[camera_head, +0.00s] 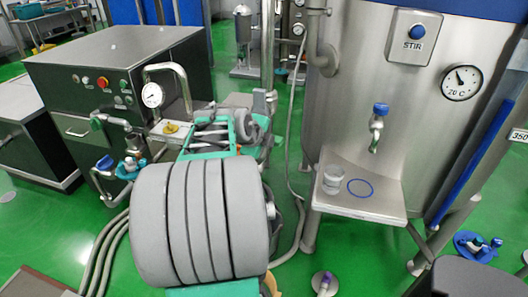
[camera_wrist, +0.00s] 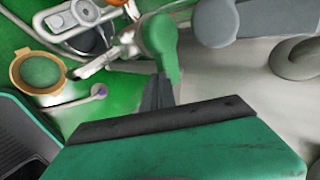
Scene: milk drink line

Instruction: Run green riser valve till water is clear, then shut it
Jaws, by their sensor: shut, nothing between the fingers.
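A green-handled valve (camera_wrist: 163,45) on a metal pipe shows in the wrist view, just beyond my fingertips. My gripper (camera_wrist: 158,92) has its dark fingers shut with nothing between them. The fingertips overlap the lower end of the green handle in the picture; I cannot tell whether they touch it. In the head view a green knob (camera_head: 96,122) sits on the pipework at the left, below and left of a round gauge (camera_head: 152,95). I cannot make out my fingertips in the head view. No running water is discernible.
Blue-handled valves (camera_head: 105,163) sit below the green knob. A steel cabinet (camera_head: 120,75) stands behind the pipework. At right a steel tank carries a blue-topped tap (camera_head: 378,122) above a shelf (camera_head: 372,200) with a clear cup (camera_head: 333,178). My grey arm covers the lower middle.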

